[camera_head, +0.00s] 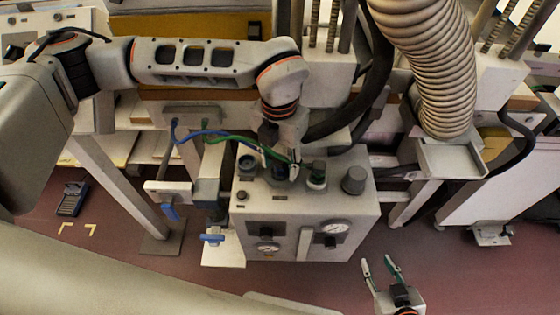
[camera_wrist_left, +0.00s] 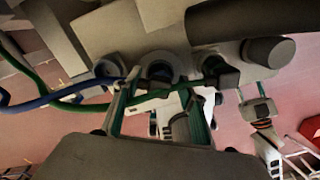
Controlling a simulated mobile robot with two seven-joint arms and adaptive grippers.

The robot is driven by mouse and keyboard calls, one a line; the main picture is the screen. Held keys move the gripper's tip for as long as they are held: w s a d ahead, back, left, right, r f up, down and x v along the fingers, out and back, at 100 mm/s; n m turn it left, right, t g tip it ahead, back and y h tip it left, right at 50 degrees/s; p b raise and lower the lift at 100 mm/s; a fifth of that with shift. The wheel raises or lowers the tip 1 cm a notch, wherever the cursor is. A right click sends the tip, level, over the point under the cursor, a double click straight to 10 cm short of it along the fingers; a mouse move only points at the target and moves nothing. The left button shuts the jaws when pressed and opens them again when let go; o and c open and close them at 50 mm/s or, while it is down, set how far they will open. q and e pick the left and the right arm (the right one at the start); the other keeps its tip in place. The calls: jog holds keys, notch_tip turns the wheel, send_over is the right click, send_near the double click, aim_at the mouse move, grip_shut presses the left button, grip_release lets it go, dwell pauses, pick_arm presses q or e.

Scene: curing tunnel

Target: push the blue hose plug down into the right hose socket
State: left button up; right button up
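The grey box (camera_head: 345,215) carries a row of round fittings and a knob on its top. The blue hose (camera_head: 222,133) runs in from the left to my left gripper (camera_head: 280,164); it also shows in the left wrist view (camera_wrist_left: 60,94). Its fingers are spread around the dark middle fitting (camera_wrist_left: 160,70), apparently the blue plug at a socket; how deep it sits is hidden. The green hose (camera_head: 235,140) passes by the fingers to a dark plug (camera_head: 316,168) standing in the fitting to the right. My right gripper (camera_head: 380,264) is open and empty, in front of the box.
A grey knob (camera_head: 354,180) stands at the right end of the box top. A left fitting (camera_head: 247,165) is close to my left gripper. A thick ribbed duct (camera_head: 435,70) hangs at the back right. A blue-handled valve (camera_head: 212,238) is left of the box.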

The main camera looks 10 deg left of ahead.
pick_arm(q)
notch_tip(320, 180, up, 12)
dwell(0.6)
jog(key=shift+a, duration=0.1)
